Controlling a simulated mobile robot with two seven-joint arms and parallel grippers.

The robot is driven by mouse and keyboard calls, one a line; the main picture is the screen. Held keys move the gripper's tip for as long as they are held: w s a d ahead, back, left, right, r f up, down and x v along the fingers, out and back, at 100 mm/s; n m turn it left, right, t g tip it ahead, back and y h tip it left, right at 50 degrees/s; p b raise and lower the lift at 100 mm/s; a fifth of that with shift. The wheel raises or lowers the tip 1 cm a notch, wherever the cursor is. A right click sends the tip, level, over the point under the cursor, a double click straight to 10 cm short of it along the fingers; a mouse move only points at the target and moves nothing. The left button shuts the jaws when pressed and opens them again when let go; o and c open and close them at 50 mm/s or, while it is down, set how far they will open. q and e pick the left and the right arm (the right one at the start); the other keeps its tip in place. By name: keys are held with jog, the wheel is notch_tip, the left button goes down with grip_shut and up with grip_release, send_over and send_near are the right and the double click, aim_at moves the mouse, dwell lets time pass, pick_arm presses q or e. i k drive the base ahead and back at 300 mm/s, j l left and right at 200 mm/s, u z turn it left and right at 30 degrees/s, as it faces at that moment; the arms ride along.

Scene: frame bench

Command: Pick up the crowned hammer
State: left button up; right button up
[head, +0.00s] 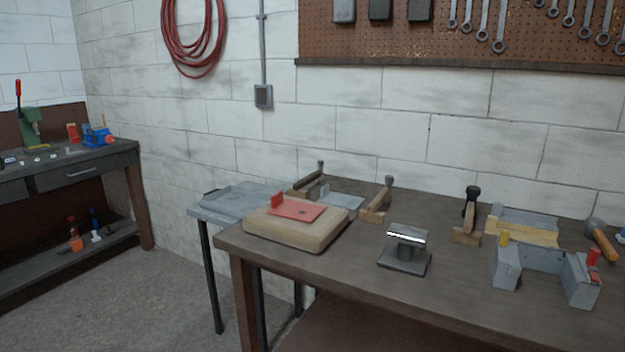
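A hammer (603,241) with an orange-brown handle and a grey head lies at the right end of the workbench, close to the picture's right edge. Its head points to the back left and its handle runs toward the front right. I cannot tell from here whether its face is crowned. It is the only hammer I can make out clearly. Neither of my grippers shows in the head view.
The workbench (340,270) carries a wooden block with a red plate (297,209), a dark metal stand (405,250), wooden clamps and a grey fixture (545,262) in front of the hammer. A grey side table (235,200) stands left. The bench's front middle is clear.

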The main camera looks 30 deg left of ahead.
aim_at(318, 174)
jog(key=z, duration=0.45)
jog(key=j+z, duration=0.75)
jog(key=k+j+z, duration=0.2)
jog(key=j+z, duration=0.2)
jog(key=j, duration=0.2)
jog(key=k+j+z, duration=0.15)
jog(key=j, duration=0.35)
jog(key=k+j+z, duration=0.15)
jog(key=k+j, duration=0.2)
jog(key=k+j+z, duration=0.15)
jog(key=k+j, duration=0.15)
jog(key=j, duration=0.2)
jog(key=k+j, duration=0.3)
jog(key=j, duration=0.15)
jog(key=k+j, duration=0.25)
jog(key=j, duration=0.15)
jog(key=k+j, duration=0.3)
jog(key=j, duration=0.15)
jog(key=i+z, duration=0.05)
